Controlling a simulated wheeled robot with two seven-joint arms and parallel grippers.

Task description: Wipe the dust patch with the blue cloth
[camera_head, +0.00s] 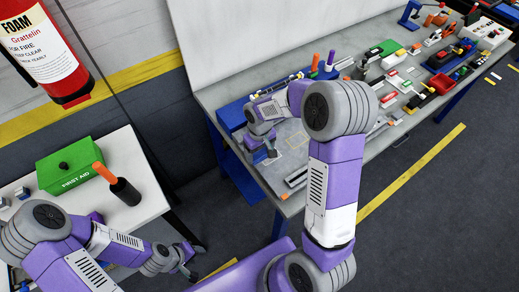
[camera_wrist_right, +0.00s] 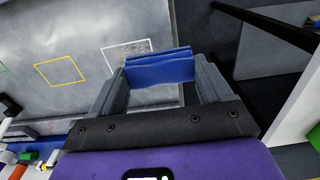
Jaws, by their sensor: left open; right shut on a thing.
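The blue cloth (camera_wrist_right: 160,67) is folded and held between the fingers of my right gripper (camera_wrist_right: 163,82), which is shut on it. In the head view my right gripper (camera_head: 264,155) is low over the near left part of the workbench, and the cloth is mostly hidden. The grey speckled dust patch (camera_wrist_right: 122,52) lies inside a white outlined square on the bench top. In the right wrist view the cloth overlaps the lower right part of that square; I cannot tell whether it touches the bench. My left gripper (camera_head: 187,264) is open and empty, low beside the white side table.
A yellow outlined square (camera_wrist_right: 60,70) is beside the white one. Several tools and parts crowd the workbench (camera_head: 235,92) to the right and back. The white side table (camera_head: 135,155) holds a green first aid box (camera_head: 75,163) and an orange-handled tool (camera_head: 122,188).

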